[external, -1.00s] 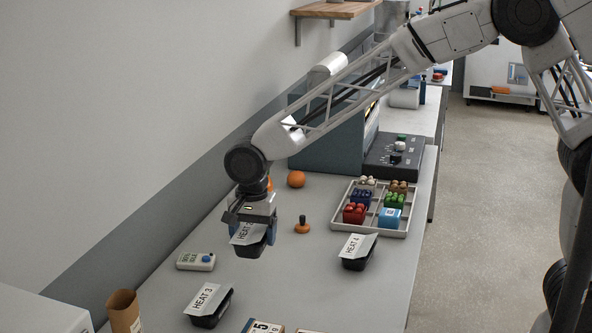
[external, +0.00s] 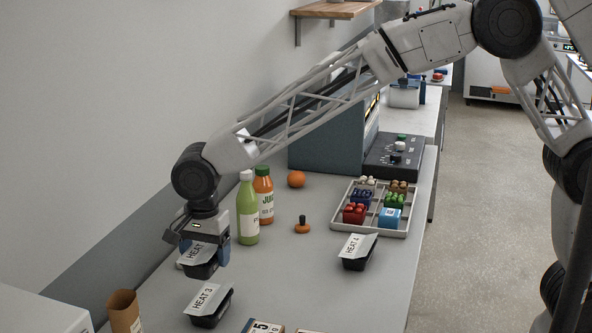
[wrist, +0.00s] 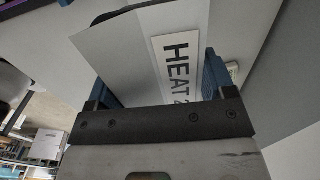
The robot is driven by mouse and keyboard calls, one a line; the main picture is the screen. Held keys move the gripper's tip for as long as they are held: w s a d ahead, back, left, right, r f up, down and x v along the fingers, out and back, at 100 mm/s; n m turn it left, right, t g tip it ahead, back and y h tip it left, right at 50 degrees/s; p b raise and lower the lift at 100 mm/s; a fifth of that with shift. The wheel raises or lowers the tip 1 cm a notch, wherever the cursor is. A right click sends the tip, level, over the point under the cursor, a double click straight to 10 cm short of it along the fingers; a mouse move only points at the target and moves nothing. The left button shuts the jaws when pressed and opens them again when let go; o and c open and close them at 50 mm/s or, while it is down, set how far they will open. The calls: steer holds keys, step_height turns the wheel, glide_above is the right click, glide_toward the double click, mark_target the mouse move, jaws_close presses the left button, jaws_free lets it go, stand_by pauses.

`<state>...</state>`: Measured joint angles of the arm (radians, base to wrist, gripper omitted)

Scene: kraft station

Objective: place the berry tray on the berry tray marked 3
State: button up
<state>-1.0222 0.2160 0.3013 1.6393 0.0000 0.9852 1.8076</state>
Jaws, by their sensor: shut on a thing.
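My gripper (external: 204,252) is shut on a black tray (external: 203,271) with a pale lid flap and a label starting HEAT. In the wrist view this held tray's label (wrist: 180,68) reads HEAT and what looks like a 2, between the blue fingers. A similar black tray marked HEAT 3 (external: 208,320) sits on the counter in front of and slightly to the right of the held tray. The held tray appears above the counter, apart from HEAT 3. A third tray marked HEAT 4 (external: 357,262) stands to the right. No berries are visible.
A green bottle (external: 248,215) and a juice bottle (external: 265,200) stand just right of my gripper.

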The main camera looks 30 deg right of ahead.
mark_target(205, 250)
steer(key=shift+f, duration=2)
steer(key=shift+f, duration=0.1)
steer(key=shift+f, duration=1.9)
steer(key=shift+f, duration=0.1)
steer(key=o, duration=1)
steer(key=shift+c, duration=0.2)
step_height(205, 250, up, 12)
steer(key=shift+r, duration=0.1)
